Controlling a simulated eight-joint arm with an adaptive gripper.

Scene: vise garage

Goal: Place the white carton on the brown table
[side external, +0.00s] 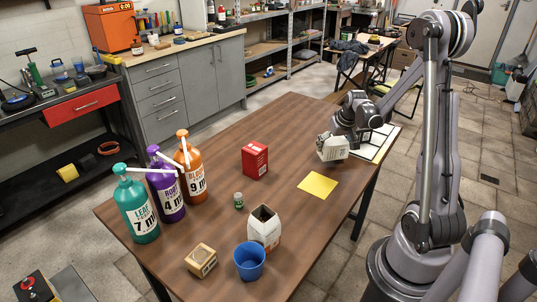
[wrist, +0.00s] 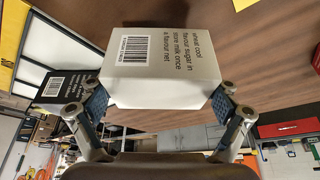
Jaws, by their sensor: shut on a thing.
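A white carton (wrist: 150,85) with dark printed text and a barcode is held between the two pads of my gripper (wrist: 160,103) in the wrist view. In the side external view, my gripper (side external: 338,138) is shut on this carton (side external: 333,149) over the right side of the brown table (side external: 225,240). The brown tabletop (wrist: 225,45) also shows behind the carton in the wrist view. I cannot tell whether the carton's underside touches the table. My wrist and fingers hide part of the carton in the side external view.
A second whitish open-topped container (side external: 264,229) stands near a blue cup (side external: 249,260). A red box (side external: 255,160), yellow sheet (side external: 318,185) and small green jar (side external: 239,200) are nearby. Pump bottles (side external: 137,210) stand left. A black-and-white box (wrist: 66,87) is beside the held carton.

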